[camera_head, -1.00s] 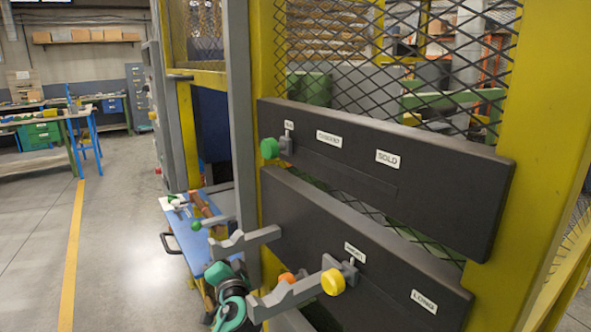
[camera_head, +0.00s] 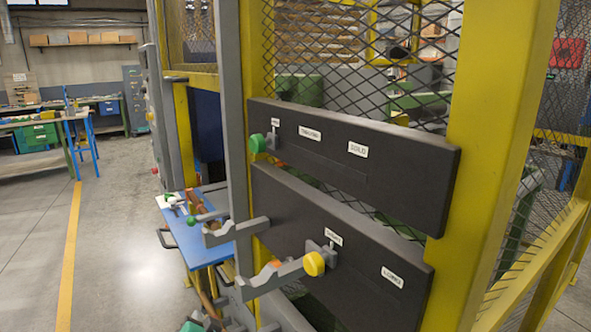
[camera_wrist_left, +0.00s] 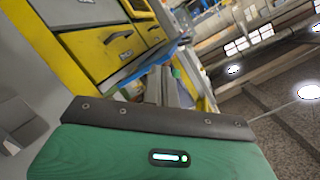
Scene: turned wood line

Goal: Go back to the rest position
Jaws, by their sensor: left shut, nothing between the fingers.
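My left gripper (camera_head: 203,322) shows only in part at the bottom edge of the head view, below the grey hooked arms of the rack; green and dark parts of it are visible. In the left wrist view its green housing with a dark bolted strip fills the bottom, and the grey fingers (camera_wrist_left: 166,82) beyond it are together with nothing between them. My right gripper is in neither view.
A rack with a black upper panel (camera_head: 350,165) and a black lower panel (camera_head: 300,222) stands close on the right. Grey hooked arms (camera_head: 270,277) stick out from it. A blue-topped bench (camera_head: 203,244) holds tools. The floor (camera_head: 120,240) at left is clear.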

